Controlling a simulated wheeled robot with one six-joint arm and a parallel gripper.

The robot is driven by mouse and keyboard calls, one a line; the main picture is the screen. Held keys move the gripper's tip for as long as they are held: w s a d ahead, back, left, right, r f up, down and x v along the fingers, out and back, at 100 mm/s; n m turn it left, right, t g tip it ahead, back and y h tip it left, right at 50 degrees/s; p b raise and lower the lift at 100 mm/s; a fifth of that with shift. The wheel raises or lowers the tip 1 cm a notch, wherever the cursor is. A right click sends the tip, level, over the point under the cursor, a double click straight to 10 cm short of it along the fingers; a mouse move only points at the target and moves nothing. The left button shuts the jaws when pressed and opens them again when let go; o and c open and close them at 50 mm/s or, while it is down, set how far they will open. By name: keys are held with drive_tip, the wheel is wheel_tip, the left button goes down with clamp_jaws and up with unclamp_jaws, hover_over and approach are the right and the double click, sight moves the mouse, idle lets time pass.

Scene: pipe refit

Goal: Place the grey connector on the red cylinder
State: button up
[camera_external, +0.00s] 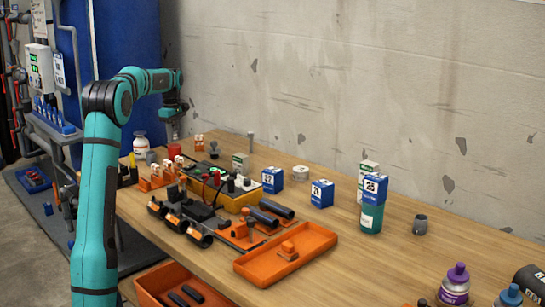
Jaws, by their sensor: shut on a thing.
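My gripper (175,117) is at the far left end of the workbench, pointing down near the wall. It is shut on a small grey piece, which appears to be the grey connector (176,131); fingers and piece are small and dark here. The red cylinder (174,151) stands upright on the bench just below the held piece, with a small gap apparent between them. Exact alignment between the two cannot be told from this view.
A white bottle (140,145) and a grey cup-like part (151,157) stand left of the red cylinder. Orange holders (155,182) are in front. A yellow-black control box (222,190), blue boxes (321,194) and an orange tray (287,254) lie to the right.

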drive_tip(key=shift+f, duration=0.85)
drive_tip(key=shift+f, duration=0.15)
drive_tip(key=o, duration=1)
wheel_tip(320, 180, up, 12)
drive_tip(key=shift+r, duration=0.15)
